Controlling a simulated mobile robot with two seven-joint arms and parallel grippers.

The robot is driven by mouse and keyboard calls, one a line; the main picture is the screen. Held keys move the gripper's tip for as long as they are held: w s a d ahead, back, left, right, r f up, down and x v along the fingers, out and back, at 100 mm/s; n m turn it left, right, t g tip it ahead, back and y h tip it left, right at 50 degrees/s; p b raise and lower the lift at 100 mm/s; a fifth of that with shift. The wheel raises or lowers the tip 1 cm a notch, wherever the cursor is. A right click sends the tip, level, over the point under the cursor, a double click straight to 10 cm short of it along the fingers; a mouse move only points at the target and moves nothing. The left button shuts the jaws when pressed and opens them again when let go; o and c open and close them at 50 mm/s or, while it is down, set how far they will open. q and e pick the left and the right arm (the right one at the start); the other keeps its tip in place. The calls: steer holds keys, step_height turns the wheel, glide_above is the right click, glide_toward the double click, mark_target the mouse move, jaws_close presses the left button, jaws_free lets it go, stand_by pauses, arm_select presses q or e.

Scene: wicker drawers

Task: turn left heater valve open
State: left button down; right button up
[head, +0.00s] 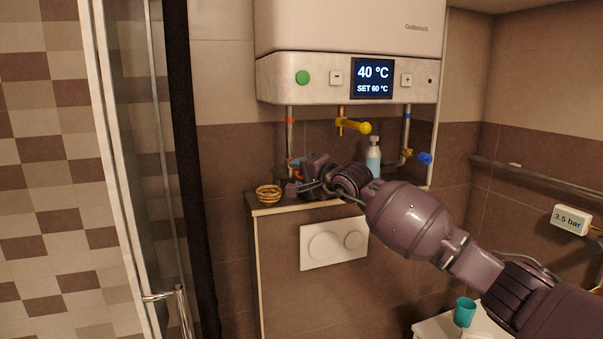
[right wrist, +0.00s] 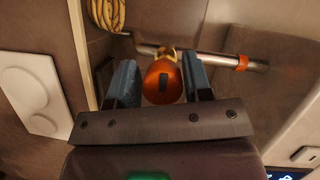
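The left heater valve has an orange-red rounded handle (right wrist: 163,82), seen in the right wrist view on a metal pipe (right wrist: 205,57) with an orange band. In the head view this pipe (head: 289,140) runs down from the left of the heater (head: 350,78), and my right gripper mostly hides the valve. My right gripper (head: 308,184) is at the valve above the ledge. In the right wrist view its two blue-grey fingers (right wrist: 162,68) stand open on either side of the handle, with narrow gaps. My left gripper is in neither view.
A yellow valve (head: 354,126) and a blue valve (head: 424,158) sit to the right. A glass shower door (head: 135,150) is at the left.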

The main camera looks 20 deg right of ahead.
steer(key=shift+o, duration=1)
steer(key=shift+r, duration=0.1)
steer(key=shift+s, duration=0.1)
steer(key=v, duration=1)
steer(key=shift+s+b, duration=0.3)
steer(key=shift+b, duration=0.15)
steer(key=shift+d, duration=0.15)
